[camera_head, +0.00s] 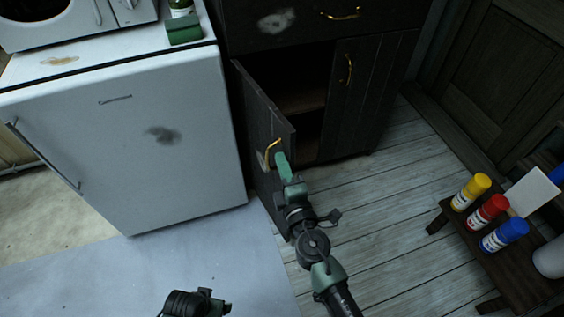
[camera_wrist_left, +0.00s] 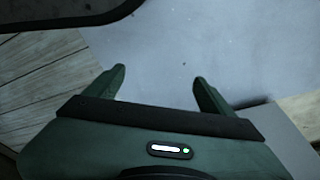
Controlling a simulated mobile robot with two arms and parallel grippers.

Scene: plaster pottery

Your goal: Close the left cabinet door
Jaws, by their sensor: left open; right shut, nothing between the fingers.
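The left cabinet door (camera_head: 258,115) is dark wood and stands open, swung out toward me beside the white fridge. Its gold handle (camera_head: 272,152) is on the door's face near the free edge. My right gripper (camera_head: 281,158) is shut and empty, with its green fingers right beside the handle and the door's edge. I cannot tell whether they touch the door. The opening behind the door shows a dark shelf. In the left wrist view my left gripper (camera_wrist_left: 159,76) is open and empty above the floor, away from the door.
The white fridge (camera_head: 130,140) stands close to the door's left. The right cabinet door (camera_head: 365,95) is shut, with a drawer (camera_head: 320,20) above. At right a small dark bench (camera_head: 520,280) holds yellow, red and blue bottles. Plank floor (camera_head: 385,200) between is clear.

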